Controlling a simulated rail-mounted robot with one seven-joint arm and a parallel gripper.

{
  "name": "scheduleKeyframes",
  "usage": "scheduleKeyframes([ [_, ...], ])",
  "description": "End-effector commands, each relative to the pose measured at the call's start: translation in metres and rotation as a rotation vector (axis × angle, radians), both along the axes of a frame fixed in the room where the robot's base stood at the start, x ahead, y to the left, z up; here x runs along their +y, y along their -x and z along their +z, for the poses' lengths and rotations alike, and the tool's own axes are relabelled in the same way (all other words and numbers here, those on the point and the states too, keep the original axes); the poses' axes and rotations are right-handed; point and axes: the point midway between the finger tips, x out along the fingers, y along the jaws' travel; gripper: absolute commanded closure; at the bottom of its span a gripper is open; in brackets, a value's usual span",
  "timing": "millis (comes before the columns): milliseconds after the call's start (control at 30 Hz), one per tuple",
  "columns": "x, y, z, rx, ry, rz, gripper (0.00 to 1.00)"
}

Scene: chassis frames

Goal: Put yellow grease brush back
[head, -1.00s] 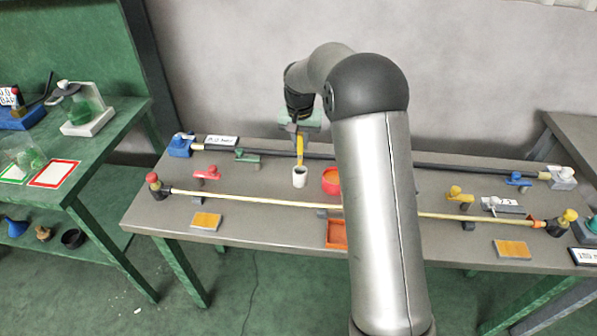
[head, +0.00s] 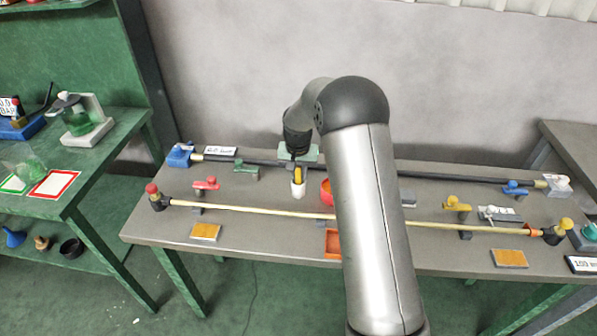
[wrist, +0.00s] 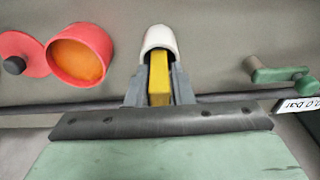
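The yellow grease brush (head: 298,170) is upright, its lower end inside the white cup (head: 298,188) on the grey bench. In the wrist view the yellow handle (wrist: 159,78) runs between my fingers into the mouth of the white cup (wrist: 159,40). My gripper (wrist: 159,92) appears shut on the handle, with a finger against each side. In the head view my gripper (head: 298,163) is just above the cup. The brush's bristle end is hidden inside the cup.
A red pot of orange grease (wrist: 80,55) stands left of the cup in the wrist view, its red lid (wrist: 22,52) beside it. A green valve handle (wrist: 280,74) is to the right. A black pipe (head: 400,173) and a thin yellowish rod (head: 265,211) run along the bench (head: 270,240).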

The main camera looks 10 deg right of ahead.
Motion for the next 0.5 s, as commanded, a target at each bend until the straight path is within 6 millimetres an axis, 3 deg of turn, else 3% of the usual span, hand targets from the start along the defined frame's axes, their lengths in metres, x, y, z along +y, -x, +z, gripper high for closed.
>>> scheduleKeyframes([
  [333, 0.0, 0.0, 0.001, 0.0, 0.0, 0.0, 0.62],
  [500, 0.001, 0.001, 0.016, -0.003, 0.0, 0.0, 0.62],
])
